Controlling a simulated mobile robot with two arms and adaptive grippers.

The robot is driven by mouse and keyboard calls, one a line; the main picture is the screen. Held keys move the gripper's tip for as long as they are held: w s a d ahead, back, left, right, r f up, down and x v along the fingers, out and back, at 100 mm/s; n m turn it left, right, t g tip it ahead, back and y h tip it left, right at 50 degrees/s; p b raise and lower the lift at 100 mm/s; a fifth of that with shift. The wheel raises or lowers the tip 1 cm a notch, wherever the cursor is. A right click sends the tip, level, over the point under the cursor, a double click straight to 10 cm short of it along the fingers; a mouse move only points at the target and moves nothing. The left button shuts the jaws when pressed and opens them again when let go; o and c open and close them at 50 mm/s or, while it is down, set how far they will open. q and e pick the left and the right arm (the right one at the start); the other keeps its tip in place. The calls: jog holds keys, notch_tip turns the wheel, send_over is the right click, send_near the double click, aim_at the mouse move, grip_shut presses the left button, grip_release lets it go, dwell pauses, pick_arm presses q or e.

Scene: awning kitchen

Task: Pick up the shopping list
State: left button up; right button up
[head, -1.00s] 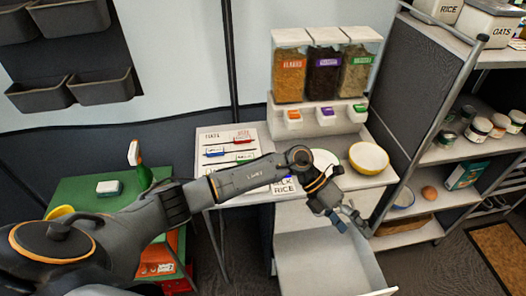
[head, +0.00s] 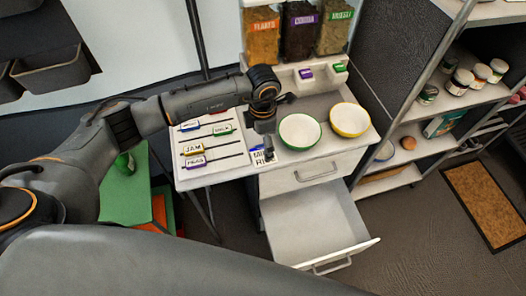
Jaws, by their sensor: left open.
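The shopping list is a small white sheet (head: 259,168) with dark lettering, partly reading "MI" and "RI", at the front edge of the white counter. My left gripper (head: 268,157) points down right over it and hides part of it. The fingers are open, with nothing seen held. Whether the fingertips touch the paper cannot be told. My right gripper is not in view.
A green-rimmed bowl (head: 299,132) and a yellow bowl (head: 349,120) stand right of the gripper. A labelled board (head: 212,141) lies to its left. An open, empty drawer (head: 315,222) juts out below the counter. Dispensers (head: 302,33) stand behind.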

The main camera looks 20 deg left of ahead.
aim_at(263, 150)
pick_arm(q)
jog(key=shift+f, duration=0.25)
jog(key=shift+f+p, duration=0.25)
jog(key=shift+p, duration=0.05)
notch_tip(263, 150, down, 4)
jog(key=shift+w+r+p, duration=0.15)
jog(key=shift+r+p, duration=0.1)
jog(key=shift+p, duration=0.5)
jog(key=shift+f, duration=0.55)
grip_shut()
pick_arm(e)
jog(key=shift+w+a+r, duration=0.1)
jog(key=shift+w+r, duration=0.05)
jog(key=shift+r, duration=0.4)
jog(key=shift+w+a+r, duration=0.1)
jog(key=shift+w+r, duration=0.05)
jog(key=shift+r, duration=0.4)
